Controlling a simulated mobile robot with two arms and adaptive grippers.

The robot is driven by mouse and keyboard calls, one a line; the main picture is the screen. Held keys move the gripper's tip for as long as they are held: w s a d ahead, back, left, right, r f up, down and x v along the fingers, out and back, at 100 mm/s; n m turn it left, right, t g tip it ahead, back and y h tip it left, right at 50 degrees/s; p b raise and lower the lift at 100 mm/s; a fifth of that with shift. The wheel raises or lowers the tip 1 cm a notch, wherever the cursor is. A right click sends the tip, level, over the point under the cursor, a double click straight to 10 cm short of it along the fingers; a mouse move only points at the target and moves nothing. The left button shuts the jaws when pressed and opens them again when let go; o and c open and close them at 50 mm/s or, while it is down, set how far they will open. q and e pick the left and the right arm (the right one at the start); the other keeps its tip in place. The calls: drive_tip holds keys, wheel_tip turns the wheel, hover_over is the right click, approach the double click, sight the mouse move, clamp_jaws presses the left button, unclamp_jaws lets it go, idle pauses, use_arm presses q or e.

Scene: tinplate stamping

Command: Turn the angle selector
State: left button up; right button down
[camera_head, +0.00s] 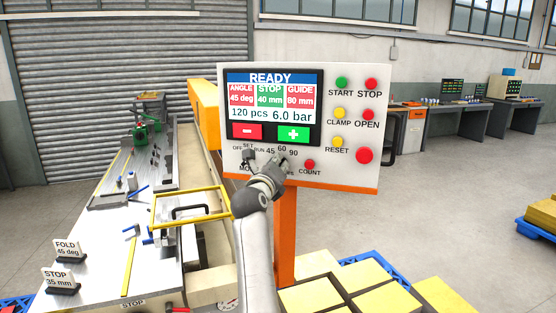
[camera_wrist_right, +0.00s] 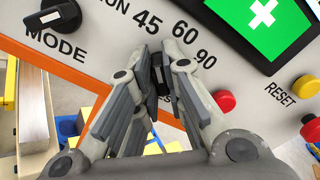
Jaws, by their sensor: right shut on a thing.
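The control panel (camera_head: 345,145) stands upright on an orange post. Its screen (camera_head: 273,105) reads READY, ANGLE 45 deg, STOP 40 mm and GUIDE 80 mm; the angle and guide fields are red, the stop field green. My right gripper (camera_head: 277,167) is at the panel's lower middle, under the marks 45, 60 and 90. In the right wrist view my right gripper (camera_wrist_right: 158,68) is shut on the dark angle selector (camera_wrist_right: 160,84), with one finger on each side. The fingers hide most of the selector, so its pointing direction is unclear. My left gripper is out of view.
The black MODE knob (camera_wrist_right: 54,20) is left of the selector and the red COUNT button (camera_wrist_right: 224,101) right of it. Signs reading FOLD 45 deg (camera_head: 68,248) and STOP 35 mm (camera_head: 61,278) stand on the machine table. Yellow blocks (camera_head: 352,290) lie below the panel.

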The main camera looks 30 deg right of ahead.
drive_tip(key=shift+d, duration=0.1)
idle(0.4)
drive_tip(key=c, duration=1.5)
unclamp_jaws()
drive_tip(key=shift+s+d, duration=0.1)
drive_tip(key=shift+f, duration=0.1)
